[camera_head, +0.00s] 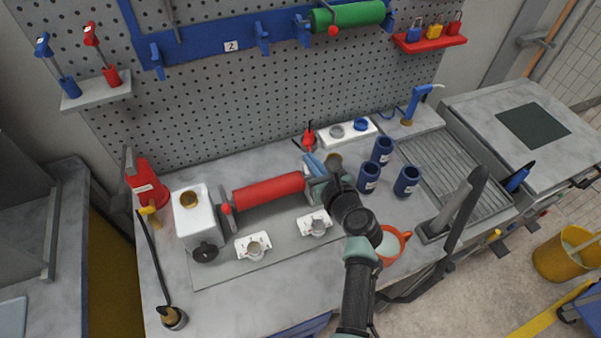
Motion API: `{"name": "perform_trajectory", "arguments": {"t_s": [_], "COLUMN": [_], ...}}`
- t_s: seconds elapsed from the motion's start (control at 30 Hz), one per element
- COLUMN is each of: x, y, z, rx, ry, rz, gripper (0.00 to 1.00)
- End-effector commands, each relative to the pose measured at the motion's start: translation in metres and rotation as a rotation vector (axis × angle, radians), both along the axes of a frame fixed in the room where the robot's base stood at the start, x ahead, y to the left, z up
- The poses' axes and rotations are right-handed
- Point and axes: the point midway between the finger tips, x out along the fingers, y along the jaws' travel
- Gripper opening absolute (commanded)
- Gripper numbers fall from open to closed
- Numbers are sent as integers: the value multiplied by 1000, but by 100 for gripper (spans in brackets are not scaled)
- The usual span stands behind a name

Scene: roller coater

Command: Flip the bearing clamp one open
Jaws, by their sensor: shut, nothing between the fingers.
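A red roller (269,191) lies across the machine on the bench, between a bearing at each end. At its left end a grey bearing clamp with a red knob (227,209) shows next to the white drive housing (195,215). The right end of the roller and its bearing are mostly hidden behind my gripper. My gripper (314,164) is at that right end, its pale blue fingers pointing away towards the back wall. It is shut and holds nothing. I cannot tell which clamp is number one, nor whether my fingers touch the right bearing.
Two white dial units (253,246) sit in front of the roller. A white tray (349,131) is behind. A green roller (349,15) hangs on the pegboard.

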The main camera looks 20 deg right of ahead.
Motion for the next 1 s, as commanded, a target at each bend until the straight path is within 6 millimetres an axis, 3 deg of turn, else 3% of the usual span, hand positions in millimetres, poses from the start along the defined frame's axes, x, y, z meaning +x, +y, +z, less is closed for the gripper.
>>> {"name": "perform_trajectory", "arguments": {"t_s": [0.33, 0.7, 1.0], "x": [31, 62, 75], "y": [1, 1, 1], "z": [22, 28, 29], "rx": [1, 1, 0], "ry": [-1, 0, 0], "rz": [0, 0, -1], "gripper": [0, 0, 0]}}
